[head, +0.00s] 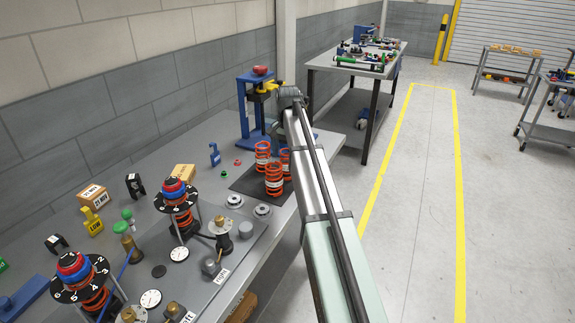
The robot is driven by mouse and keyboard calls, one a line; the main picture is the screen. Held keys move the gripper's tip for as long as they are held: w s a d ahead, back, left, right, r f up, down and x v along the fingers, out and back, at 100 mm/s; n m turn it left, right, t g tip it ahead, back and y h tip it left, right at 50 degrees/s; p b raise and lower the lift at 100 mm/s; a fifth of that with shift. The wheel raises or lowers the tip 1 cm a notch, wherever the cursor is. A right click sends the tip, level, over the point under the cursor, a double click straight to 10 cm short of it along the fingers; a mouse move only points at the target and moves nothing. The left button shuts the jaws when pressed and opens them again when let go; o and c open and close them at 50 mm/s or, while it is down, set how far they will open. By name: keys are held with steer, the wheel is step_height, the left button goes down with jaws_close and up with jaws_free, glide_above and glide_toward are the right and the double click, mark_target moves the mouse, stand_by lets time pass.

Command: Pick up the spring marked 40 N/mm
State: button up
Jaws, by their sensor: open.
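Several orange-red coil springs stand upright on a dark mat (243,184) on the workbench. One spring (263,155) is at the back, one (274,180) is nearest the front, and another (286,160) is partly hidden behind my arm. Pale labels show on them, but they are too small to read, so I cannot tell which is marked 40 N/mm. My arm reaches in from the lower right and its far end is just above and behind the springs.
A blue press (246,105) with a red top stands behind the springs. Two spring assemblies with numbered black discs (176,198) (80,277) stand on a grey plate at the left. Small boxes (93,196) and coloured blocks lie behind them. Another table (345,58) stands beyond.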

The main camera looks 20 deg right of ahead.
step_height(320, 180, down, 3)
steer(key=shift+a+f, duration=0.1)
steer(key=shift+f, duration=0.1)
steer(key=c, duration=1.4)
